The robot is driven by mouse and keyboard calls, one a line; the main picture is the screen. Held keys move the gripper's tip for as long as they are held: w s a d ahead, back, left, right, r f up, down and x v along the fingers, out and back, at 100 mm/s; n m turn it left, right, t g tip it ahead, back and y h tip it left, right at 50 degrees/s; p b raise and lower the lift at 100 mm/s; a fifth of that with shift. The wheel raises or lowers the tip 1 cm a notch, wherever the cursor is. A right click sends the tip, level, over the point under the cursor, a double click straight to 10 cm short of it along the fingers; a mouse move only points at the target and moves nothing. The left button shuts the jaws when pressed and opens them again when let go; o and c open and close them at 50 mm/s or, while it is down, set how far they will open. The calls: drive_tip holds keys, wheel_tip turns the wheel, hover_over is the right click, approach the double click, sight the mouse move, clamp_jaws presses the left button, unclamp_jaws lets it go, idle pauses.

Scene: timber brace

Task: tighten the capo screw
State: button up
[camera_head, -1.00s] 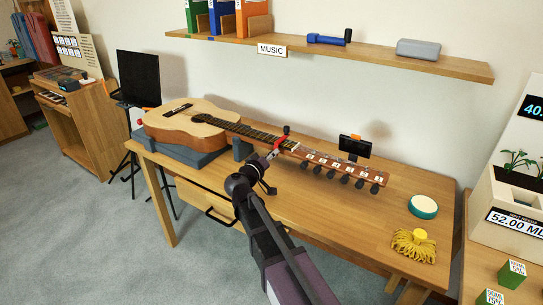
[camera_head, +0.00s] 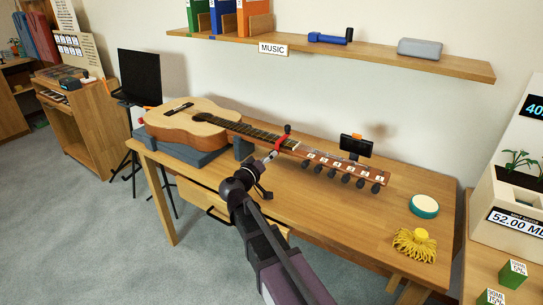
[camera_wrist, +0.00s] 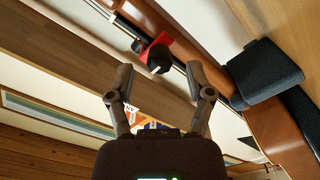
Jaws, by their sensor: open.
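The acoustic guitar (camera_head: 190,122) lies with its body on a grey-blue stand and its neck reaching right across the bench. The red capo (camera_head: 283,140) is on the neck near the headstock. In the wrist view the red capo (camera_wrist: 154,46) shows with its dark round screw knob (camera_wrist: 159,60) facing the camera. My gripper (camera_wrist: 157,70) is open, with one finger on either side of the knob in the picture and a gap to it on both sides. In the head view my gripper (camera_head: 269,159) is just below and left of the capo, apart from it.
The headstock with several tuning pegs (camera_head: 345,179) lies right of the capo. A small dark screen (camera_head: 355,145) stands behind it. A round teal-rimmed tin (camera_head: 424,206) and a yellow tasselled thing (camera_head: 415,243) are at the bench's right. A shelf (camera_head: 400,61) hangs above.

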drive_tip(key=v, duration=0.9)
drive_tip(key=shift+s, duration=0.2)
